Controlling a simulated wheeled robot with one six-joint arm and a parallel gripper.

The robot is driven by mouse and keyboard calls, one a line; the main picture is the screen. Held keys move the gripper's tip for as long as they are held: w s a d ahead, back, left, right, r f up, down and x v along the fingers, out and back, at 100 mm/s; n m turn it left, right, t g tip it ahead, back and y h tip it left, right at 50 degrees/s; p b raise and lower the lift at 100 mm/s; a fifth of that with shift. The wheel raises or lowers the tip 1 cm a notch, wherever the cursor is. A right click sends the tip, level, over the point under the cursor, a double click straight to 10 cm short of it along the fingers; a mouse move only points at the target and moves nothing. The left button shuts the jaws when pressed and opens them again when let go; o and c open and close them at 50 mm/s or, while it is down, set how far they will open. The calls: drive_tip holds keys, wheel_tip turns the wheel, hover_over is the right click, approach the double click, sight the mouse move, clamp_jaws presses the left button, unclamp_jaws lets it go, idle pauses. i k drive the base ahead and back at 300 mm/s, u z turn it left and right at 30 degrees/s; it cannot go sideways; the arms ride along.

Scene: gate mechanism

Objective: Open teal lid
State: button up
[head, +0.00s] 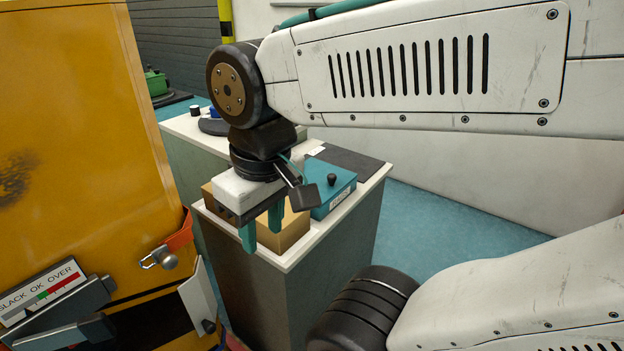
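A teal box with a teal lid (322,178) stands on the white-topped cabinet, beyond and to the right of my gripper. Part of the teal box's left side is hidden behind my gripper.
The white-topped cabinet (318,235) also carries a dark mat (345,162) behind the teal box. A yellow housing (85,130) with an orange latch (180,238) and a slack gauge (42,290) stands at left. Teal floor (450,225) lies open to the right.

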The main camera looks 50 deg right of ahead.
sight(330, 178)
drive_tip(key=u, duration=1.95)
drive_tip(key=k, duration=1.05)
drive_tip(key=z, duration=2)
drive_tip(key=i, duration=0.5)
